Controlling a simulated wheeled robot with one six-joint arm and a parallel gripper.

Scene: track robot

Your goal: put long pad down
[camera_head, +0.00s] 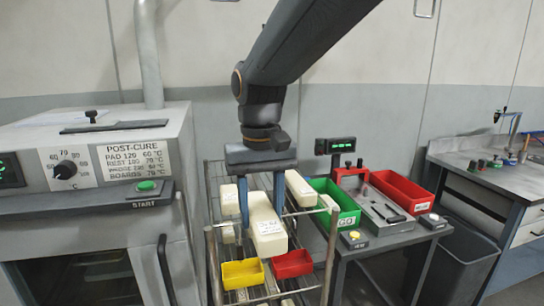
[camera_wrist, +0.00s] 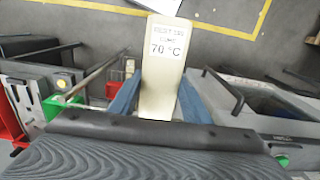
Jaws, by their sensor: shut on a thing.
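My gripper (camera_head: 262,204) points down over the wire rack (camera_head: 327,246), its two blue fingers closed on the sides of a long cream pad (camera_head: 268,228). In the wrist view the long pad (camera_wrist: 160,92) lies between my fingers (camera_wrist: 157,100), and its label reads 70 °C, with the smaller words above unclear. One end of the pad points toward the head camera. I cannot tell whether its underside touches the rack. Another cream pad (camera_head: 300,189) lies on the rack to the right, and one more (camera_head: 229,202) to the left.
A yellow bin (camera_head: 243,273) and a red bin (camera_head: 293,264) sit lower in the rack, in front. The post-cure oven (camera_head: 100,185) stands close on the left. A bench with a green bin (camera_head: 335,200) and a larger red bin (camera_head: 402,190) stands on the right.

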